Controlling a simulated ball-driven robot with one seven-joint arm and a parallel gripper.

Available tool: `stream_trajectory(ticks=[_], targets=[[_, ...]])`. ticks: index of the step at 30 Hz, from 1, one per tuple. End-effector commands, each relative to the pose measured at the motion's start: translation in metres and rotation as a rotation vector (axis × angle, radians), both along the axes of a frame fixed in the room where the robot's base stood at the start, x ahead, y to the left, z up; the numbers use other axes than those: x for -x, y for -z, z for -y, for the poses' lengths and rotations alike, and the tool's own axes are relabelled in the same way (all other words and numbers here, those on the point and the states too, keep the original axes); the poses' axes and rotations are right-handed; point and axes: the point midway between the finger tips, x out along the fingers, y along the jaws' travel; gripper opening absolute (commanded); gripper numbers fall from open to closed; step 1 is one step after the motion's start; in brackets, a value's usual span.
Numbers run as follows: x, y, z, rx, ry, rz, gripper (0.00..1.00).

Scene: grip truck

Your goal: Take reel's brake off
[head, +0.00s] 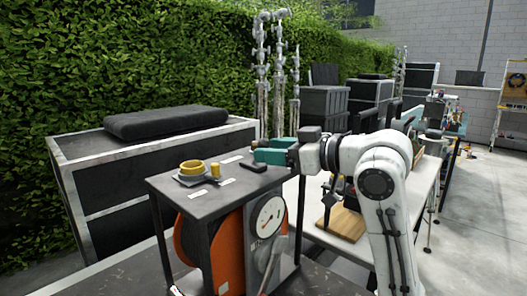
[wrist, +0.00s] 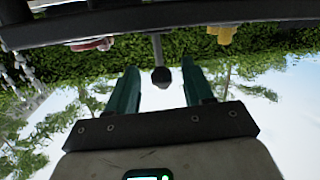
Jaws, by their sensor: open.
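The reel (head: 232,245) is an orange drum under a small dark-topped stand, with a round white dial (head: 270,217) on its side panel. My gripper (head: 263,150) has teal fingers and is open just above the right back part of the stand's top. In the wrist view, which is upside down, a dark round knob (wrist: 161,77) on a thin grey stem stands between the two open fingers, apparently untouched. Which part is the brake I cannot tell for sure. A black bar (head: 253,166) lies on the top below the gripper.
The stand's top (head: 178,190) also bears a yellow ring (head: 192,167) on a grey piece, a small yellow cylinder (head: 215,169) and white labels. A large dark case (head: 90,150) stands behind. A white table with a wooden board (head: 340,221) is to the right.

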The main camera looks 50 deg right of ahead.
Motion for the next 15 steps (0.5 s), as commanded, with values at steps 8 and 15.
stream_trajectory(ticks=[8,15], targets=[[0.051,-0.006,0.010,0.000,0.003,0.000,0.52],[0.071,-0.009,0.014,0.000,0.001,-0.001,0.52]])
